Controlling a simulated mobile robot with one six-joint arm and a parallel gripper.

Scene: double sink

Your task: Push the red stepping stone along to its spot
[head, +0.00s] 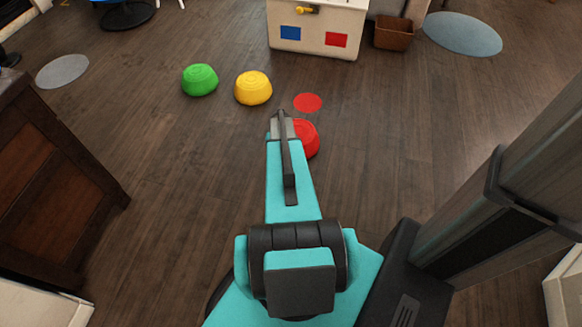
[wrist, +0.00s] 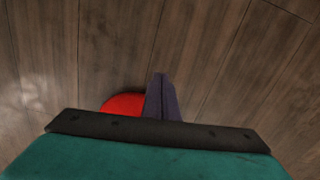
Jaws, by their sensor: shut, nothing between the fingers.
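The red stepping stone (head: 309,139) is a domed red block on the floor, partly hidden behind my gripper in the head view. A flat red round spot (head: 308,103) lies on the floor just beyond it, with a gap between them. My gripper (head: 281,115) is shut and empty, low over or beside the left part of the stone. In the wrist view the stone (wrist: 122,104) shows to the left of the shut fingers (wrist: 160,80), partly hidden by my wrist. I cannot tell whether the fingers touch it.
A yellow stone (head: 253,88) and a green stone (head: 200,80) stand to the left of the red spot. A white sink cabinet (head: 315,27) with blue and red squares and a brown basket (head: 394,33) stand beyond. Floor around the red spot is clear.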

